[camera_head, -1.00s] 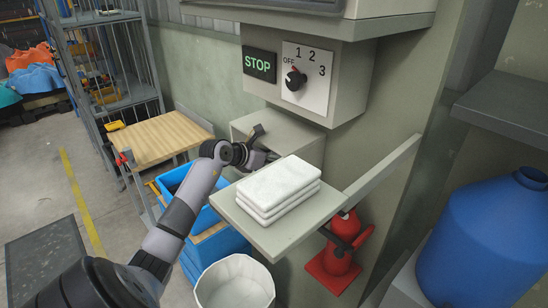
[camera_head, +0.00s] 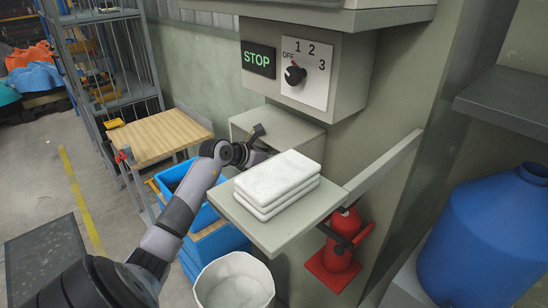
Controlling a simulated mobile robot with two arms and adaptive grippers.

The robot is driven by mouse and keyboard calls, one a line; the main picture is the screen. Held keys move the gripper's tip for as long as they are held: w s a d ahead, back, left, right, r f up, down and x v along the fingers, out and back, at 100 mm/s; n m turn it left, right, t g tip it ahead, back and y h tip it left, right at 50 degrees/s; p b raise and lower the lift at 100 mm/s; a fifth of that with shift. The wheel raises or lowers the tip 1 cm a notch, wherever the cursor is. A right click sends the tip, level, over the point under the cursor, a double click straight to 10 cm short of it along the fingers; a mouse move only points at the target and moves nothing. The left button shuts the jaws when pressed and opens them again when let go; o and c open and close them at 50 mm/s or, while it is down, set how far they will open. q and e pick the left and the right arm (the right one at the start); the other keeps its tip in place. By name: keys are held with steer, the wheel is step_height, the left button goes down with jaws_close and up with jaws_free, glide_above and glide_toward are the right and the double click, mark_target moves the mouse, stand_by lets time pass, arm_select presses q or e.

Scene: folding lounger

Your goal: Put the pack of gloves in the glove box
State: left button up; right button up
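A white stack of flat, soft-edged layers (camera_head: 277,181), which may be the pack of gloves, lies on a pale grey shelf (camera_head: 272,235) in the head view. A pale grey box (camera_head: 290,127) on the wall behind the stack may be the glove box; the stack hides its lower part and I cannot see inside it. My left gripper (camera_head: 263,143) is in front of the box, just behind and left of the stack. Its fingers look spread apart, with one partly hidden by the stack, and nothing shows between them. My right gripper is out of view.
A control box with a STOP sign (camera_head: 258,59) and a dial (camera_head: 295,73) overhangs the grey box. Below stand blue crates (camera_head: 218,240), a white bin (camera_head: 234,284) and a red extinguisher (camera_head: 340,250). A blue drum (camera_head: 485,245) stands at right.

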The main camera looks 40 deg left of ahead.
arm_select(q)
steer(key=shift+r+p, duration=0.45)
steer(key=shift+r, duration=0.05)
steer(key=b+v, duration=0.3)
steer(key=v, duration=0.9)
steer(key=shift+s, duration=0.1)
